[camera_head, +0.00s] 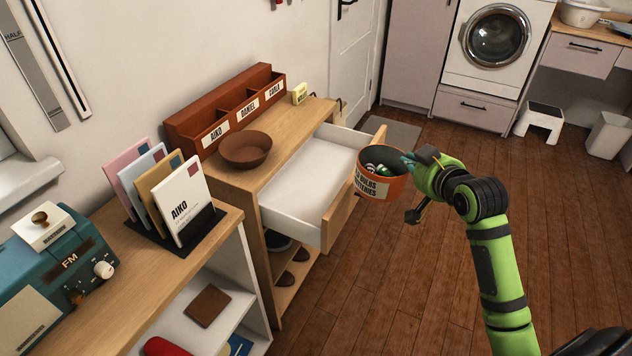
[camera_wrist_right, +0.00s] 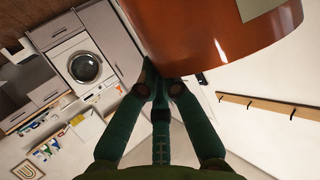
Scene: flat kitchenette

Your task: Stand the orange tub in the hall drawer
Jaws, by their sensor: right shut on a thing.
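The orange tub (camera_head: 383,187) is upright in the head view, with a label on its front and several small things inside. My right gripper (camera_head: 411,165) is shut on the tub's right side and holds it in the air. The tub is just right of the open hall drawer (camera_head: 312,184), close to its wooden front. The drawer is pulled out and its white inside looks empty. In the right wrist view the tub (camera_wrist_right: 215,40) fills the top, with the gripper's fingers (camera_wrist_right: 160,80) at its edge. My left gripper is in neither view.
A brown bowl (camera_head: 245,149), a red-brown letter sorter (camera_head: 222,110) and a small yellow box (camera_head: 299,93) stand on the cabinet top above the drawer. Shoes sit on the shelves below. A card rack (camera_head: 180,237) and a teal radio (camera_head: 60,265) are nearer.

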